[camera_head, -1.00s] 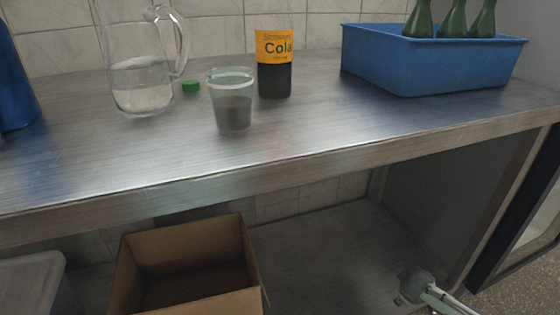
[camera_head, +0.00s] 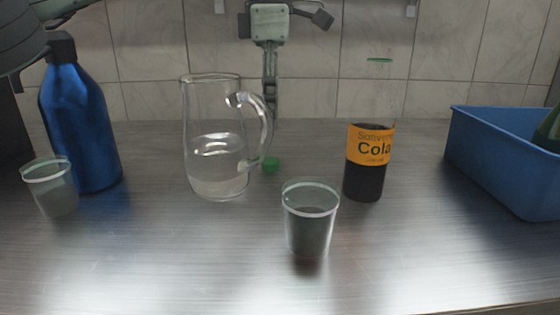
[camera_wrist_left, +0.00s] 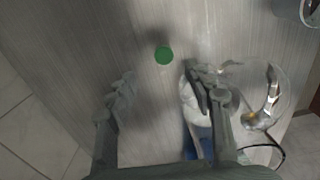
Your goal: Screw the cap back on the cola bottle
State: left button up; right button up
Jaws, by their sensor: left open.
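The cola bottle (camera_head: 370,160), with an orange label and dark cola, stands upright on the counter right of centre. A green ring (camera_head: 379,60) shows on its clear neck. The green cap (camera_head: 270,164) lies on the counter just behind the jug handle; it shows unobstructed in the left wrist view (camera_wrist_left: 164,55). My left gripper (camera_head: 270,112) hangs fingers-down above and behind the cap in the head view. In the left wrist view its fingers (camera_wrist_left: 160,92) are spread apart and empty, with the cap beyond their tips. My right gripper is not in view.
A glass water jug (camera_head: 215,185) stands beside the cap, close to the left fingers. A cup of cola (camera_head: 311,225) stands in front. A blue bottle (camera_head: 80,125) and a cup (camera_head: 52,190) are at left; a blue crate (camera_head: 495,165) is at right. A tiled wall is behind.

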aim_at(270, 160)
pick_arm(q)
notch_tip(270, 160, down, 2)
jog(key=shift+f, duration=0.3)
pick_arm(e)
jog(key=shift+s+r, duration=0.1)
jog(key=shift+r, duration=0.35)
pick_arm(q)
jog(key=shift+s+f+b, duration=0.1)
jog(key=shift+f+b, duration=0.2)
jog(key=shift+f, duration=0.1)
jog(key=f, duration=0.3)
jog(key=shift+s+a+f, duration=0.15)
jog(key=shift+s+f, duration=0.1)
jog(key=shift+f, duration=0.45)
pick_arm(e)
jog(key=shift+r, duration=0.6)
